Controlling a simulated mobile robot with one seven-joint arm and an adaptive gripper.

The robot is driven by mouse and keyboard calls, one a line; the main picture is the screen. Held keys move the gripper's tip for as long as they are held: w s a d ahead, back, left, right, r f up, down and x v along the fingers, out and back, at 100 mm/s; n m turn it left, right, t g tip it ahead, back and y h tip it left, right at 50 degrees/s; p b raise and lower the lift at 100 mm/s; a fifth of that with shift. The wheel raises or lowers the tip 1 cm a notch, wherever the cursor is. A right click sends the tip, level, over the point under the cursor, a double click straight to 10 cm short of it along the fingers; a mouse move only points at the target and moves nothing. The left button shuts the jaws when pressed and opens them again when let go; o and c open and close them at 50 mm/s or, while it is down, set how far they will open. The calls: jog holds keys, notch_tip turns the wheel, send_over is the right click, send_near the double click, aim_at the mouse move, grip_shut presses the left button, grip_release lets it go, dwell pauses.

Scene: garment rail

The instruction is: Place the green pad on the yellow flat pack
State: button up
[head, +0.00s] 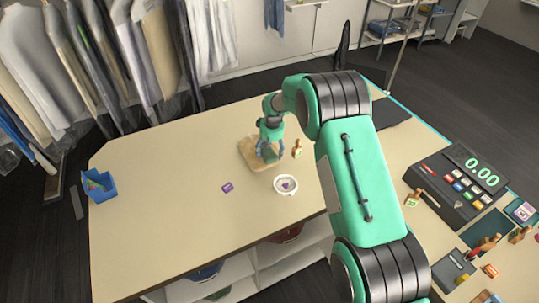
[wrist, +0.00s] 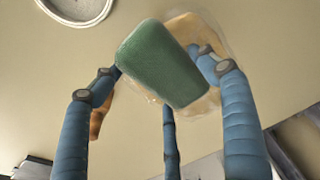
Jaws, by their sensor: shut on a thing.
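The green pad (wrist: 165,65) is a thick block with rounded edges, held between the blue fingers of my gripper (wrist: 158,62) in the wrist view. The yellow flat pack (wrist: 205,30), in clear wrap, lies flat on the table behind the pad in that view, partly covered by the pad and a finger. In the head view the flat pack (head: 249,154) lies near the table's middle, and my gripper (head: 268,151) is over its right part. The pad is mostly hidden by the fingers there. I cannot tell whether the pad touches the pack.
A white bowl (head: 286,190) with a purple item stands just in front of the pack. A small wooden-handled item (head: 297,150) is right of it. A purple block (head: 227,188) lies to the left front. A blue bin (head: 99,187) and a register (head: 458,185) stand farther off. The left tabletop is mostly clear.

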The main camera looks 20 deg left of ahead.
aim_at(269, 155)
jog(key=shift+f, duration=1.4)
jog(key=shift+f, duration=0.15)
jog(key=o, duration=1.3)
jog(key=shift+s+d+r+b, duration=0.15)
jog(key=shift+s+d+r, duration=0.05)
jog(key=shift+r, duration=1.85)
jog(key=shift+s+d+r+b, duration=0.15)
jog(key=shift+s+d+r, duration=0.1)
jog(key=shift+r, duration=1.75)
jog(key=shift+s+d+r+b, duration=0.15)
jog(key=shift+d+r, duration=0.05)
jog(key=shift+r, duration=1.85)
